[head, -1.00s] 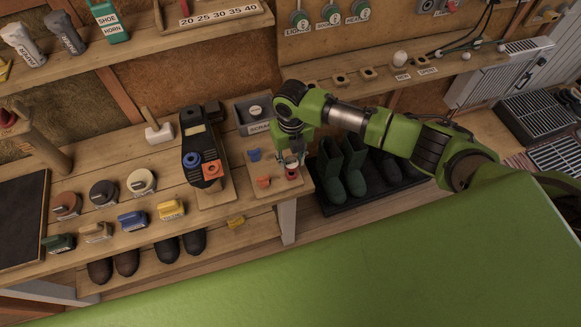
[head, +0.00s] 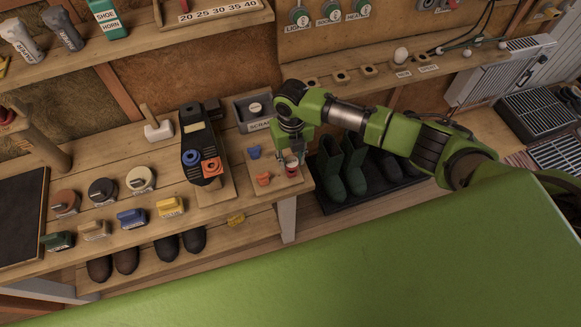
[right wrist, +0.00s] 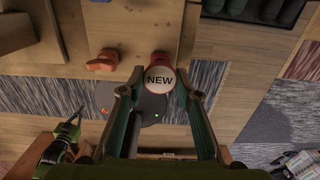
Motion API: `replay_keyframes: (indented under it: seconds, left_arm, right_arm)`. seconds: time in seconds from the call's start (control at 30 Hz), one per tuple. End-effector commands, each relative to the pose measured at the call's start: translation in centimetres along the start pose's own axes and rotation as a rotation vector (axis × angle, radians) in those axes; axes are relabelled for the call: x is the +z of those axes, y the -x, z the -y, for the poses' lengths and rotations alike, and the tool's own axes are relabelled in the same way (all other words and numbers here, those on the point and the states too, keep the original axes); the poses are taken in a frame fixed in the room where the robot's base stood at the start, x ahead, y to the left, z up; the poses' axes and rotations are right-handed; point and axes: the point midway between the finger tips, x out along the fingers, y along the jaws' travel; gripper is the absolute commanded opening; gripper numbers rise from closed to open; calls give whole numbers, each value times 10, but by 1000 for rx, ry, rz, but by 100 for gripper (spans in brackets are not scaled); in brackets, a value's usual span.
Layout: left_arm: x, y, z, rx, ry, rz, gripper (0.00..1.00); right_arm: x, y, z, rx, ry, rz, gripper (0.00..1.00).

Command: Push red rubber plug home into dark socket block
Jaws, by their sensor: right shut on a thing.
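The red rubber plug (head: 292,171) stands at the right side of a small wooden board on the bench. In the right wrist view it shows as a red body behind a round white face marked NEW (right wrist: 160,78). My right gripper (head: 291,161) is shut on it, with one finger on each side in the right wrist view (right wrist: 159,92). The dark block (head: 193,136) stands to the left on the bench, with a blue round piece and an orange square piece on its front part. A red opening in it cannot be made out. My left gripper is not in view.
A blue plug (head: 254,153) and an orange plug (head: 263,179) are on the board beside the red one. The grey scrap bin (head: 246,106) stands behind. Green boots (head: 354,165) are on a tray to the right. Brushes and tins line the bench at left.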

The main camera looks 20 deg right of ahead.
Motion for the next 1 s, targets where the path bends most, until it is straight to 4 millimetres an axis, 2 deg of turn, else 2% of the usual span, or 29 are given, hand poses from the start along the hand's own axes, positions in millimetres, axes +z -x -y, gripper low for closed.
replay_keyframes:
  seconds: [1.0]
  left_arm:
    - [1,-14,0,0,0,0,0]
  right_arm:
    - [0,-22,0,0,0,0,6]
